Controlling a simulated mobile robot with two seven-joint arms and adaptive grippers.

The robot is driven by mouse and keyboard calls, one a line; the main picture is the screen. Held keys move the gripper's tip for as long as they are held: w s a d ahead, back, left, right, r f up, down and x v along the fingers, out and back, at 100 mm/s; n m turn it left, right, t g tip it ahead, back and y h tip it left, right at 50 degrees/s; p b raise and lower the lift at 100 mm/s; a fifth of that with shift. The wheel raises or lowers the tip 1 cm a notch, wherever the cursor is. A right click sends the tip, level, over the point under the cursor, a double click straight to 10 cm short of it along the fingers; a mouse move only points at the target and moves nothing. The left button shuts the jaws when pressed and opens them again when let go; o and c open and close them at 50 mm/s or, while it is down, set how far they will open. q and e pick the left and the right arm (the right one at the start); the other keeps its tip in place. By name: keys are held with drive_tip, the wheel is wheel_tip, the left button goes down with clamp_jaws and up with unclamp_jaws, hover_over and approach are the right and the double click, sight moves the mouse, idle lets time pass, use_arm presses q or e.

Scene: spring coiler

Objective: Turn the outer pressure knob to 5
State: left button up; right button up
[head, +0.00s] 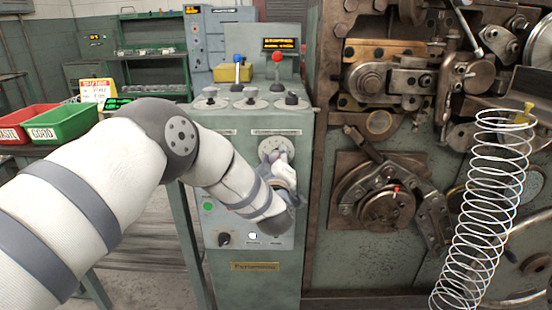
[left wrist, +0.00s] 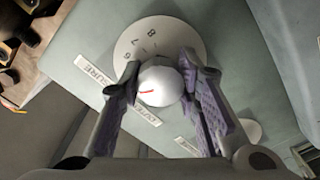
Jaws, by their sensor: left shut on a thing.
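The pressure knob (left wrist: 161,86) is white and round with a short red line, and sits on a pale round dial plate (left wrist: 135,40). My left gripper (left wrist: 160,83) is shut on the knob, one finger on each side. My right gripper is not in view.
The green control cabinet (head: 255,205) has several knobs on top, plus blue-topped and red-topped levers. A black knob (head: 224,239) and a green button (head: 208,206) are lower on its front. The coiling machine and a wire spring (head: 490,200) stand at the right. Red and green bins are left.

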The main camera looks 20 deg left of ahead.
use_arm(q)
drive_tip(key=shift+r, duration=0.1)
drive_tip(key=o, duration=1.2)
drive_tip(key=v, duration=1.2)
